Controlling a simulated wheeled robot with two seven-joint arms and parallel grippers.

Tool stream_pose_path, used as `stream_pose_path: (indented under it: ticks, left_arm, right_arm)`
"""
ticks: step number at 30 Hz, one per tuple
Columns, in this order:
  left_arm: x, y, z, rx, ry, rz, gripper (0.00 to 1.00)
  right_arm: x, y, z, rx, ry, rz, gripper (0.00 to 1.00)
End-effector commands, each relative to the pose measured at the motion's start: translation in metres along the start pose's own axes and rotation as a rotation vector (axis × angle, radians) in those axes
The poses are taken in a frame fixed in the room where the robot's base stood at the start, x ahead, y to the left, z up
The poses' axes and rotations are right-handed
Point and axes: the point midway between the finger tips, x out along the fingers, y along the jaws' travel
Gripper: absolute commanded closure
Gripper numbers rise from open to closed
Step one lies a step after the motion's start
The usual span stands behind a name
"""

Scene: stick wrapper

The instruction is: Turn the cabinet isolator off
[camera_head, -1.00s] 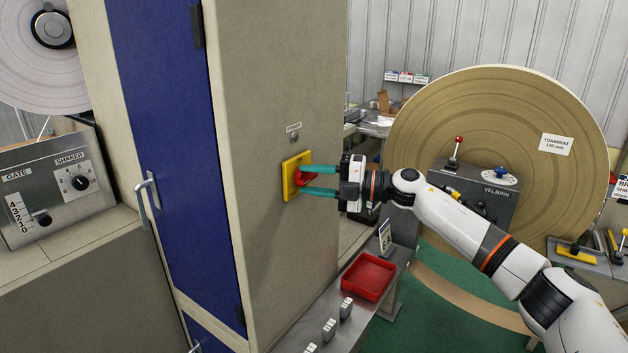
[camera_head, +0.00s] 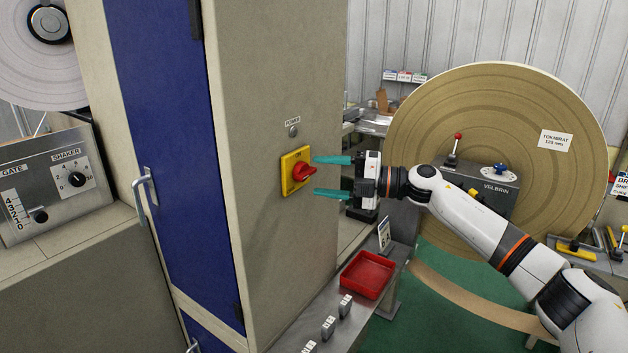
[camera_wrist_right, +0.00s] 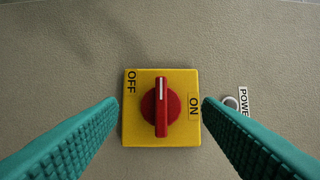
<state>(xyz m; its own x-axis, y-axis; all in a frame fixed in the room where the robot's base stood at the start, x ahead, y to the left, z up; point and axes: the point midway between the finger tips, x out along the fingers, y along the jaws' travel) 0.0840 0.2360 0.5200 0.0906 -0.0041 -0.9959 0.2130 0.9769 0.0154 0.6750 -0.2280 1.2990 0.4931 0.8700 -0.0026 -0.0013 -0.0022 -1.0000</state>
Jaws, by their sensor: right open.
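The isolator (camera_head: 289,185) is a yellow plate on the cabinet's beige side (camera_head: 272,90). Its red knob (camera_head: 303,172) also shows in the right wrist view (camera_wrist_right: 161,118). There the handle stands upright, its white mark at the top end, at a right angle to the ON label on the right. OFF is printed at the plate's upper left. My right gripper (camera_head: 333,177) is open and empty, teal fingers spread just in front of the knob, one above and one below in the head view, apart from it. My left gripper is out of view.
A POWER lamp (camera_head: 293,132) sits above the isolator. A blue cabinet door (camera_head: 165,150) with a handle is at left. Below, a bench holds a red tray (camera_head: 367,275) and small tagged blocks. A large roll (camera_head: 430,110) and the VELBRIN panel (camera_head: 480,185) stand behind my right arm.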

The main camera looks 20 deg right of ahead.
Motion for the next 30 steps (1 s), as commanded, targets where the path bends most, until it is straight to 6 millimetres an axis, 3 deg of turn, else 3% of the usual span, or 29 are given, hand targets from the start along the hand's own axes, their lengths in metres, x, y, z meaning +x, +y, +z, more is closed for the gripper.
stream_pose_path:
  ticks: [6, 12, 18, 30]
  left_arm:
    - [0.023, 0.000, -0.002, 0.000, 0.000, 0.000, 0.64]
    - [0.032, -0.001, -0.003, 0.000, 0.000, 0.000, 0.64]
    - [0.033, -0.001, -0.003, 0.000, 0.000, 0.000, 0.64]
    - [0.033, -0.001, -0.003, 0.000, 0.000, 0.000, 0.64]
  right_arm:
    - [-0.050, 0.005, -0.001, 0.000, 0.003, 0.001, 0.40]
    - [-0.079, 0.003, -0.001, 0.001, 0.002, 0.000, 0.40]
    - [-0.088, 0.001, 0.000, 0.000, -0.001, 0.000, 0.40]
    - [-0.087, 0.000, 0.000, 0.001, -0.001, 0.000, 0.40]
